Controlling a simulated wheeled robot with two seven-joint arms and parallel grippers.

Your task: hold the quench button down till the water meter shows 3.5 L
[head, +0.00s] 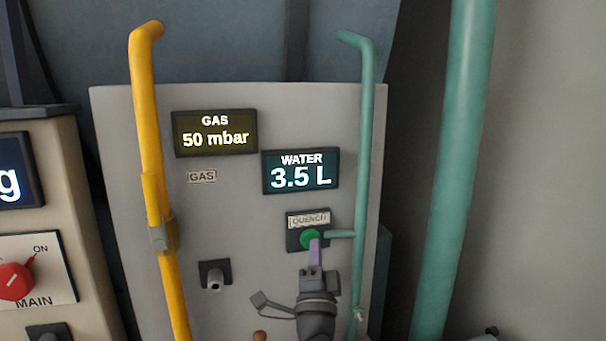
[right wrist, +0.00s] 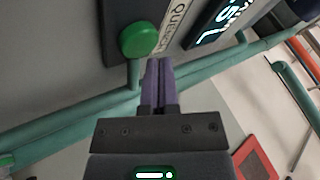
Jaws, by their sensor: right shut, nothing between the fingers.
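The green quench button (head: 309,239) sits on a dark plate under a QUENCH label on the grey panel. The water meter (head: 300,172) above it reads 3.5 L. My right gripper (head: 315,243) is shut and empty, its purple fingertips in front of the button's lower right part. In the right wrist view the button (right wrist: 138,40) stands out from its plate, up and left of the fingertips (right wrist: 158,62). A small gap seems to show between them there, but I cannot tell for certain. My left gripper is in neither view.
A yellow pipe (head: 147,120) runs down the panel's left side and a thin green pipe (head: 365,130) down its right. A gas meter (head: 215,133) reads 50 mbar. A red MAIN knob (head: 15,281) is at far left. A thick green pipe (head: 458,170) stands at right.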

